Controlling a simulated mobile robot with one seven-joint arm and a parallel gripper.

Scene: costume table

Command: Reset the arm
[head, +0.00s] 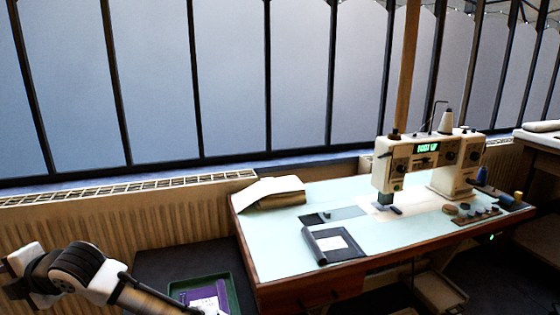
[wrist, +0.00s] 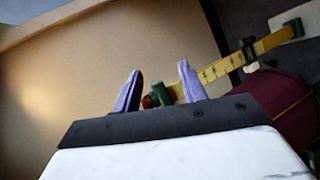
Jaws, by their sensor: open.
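My gripper (wrist: 160,68) shows in the wrist view with its two purple fingers apart and nothing held between them. Behind and to the right of the fingers are a yellow measuring tape (wrist: 215,70) with green clips, a small red thing (wrist: 149,101) and a dark maroon object (wrist: 290,105).
A sewing table (head: 285,242) carries a sewing machine (head: 425,160), a folded cloth stack (head: 270,194), a dark roll (head: 314,245) and several spools at right. A green tray (head: 236,290) with a purple item is low beside the table. A radiator (head: 100,222) lines the wall.

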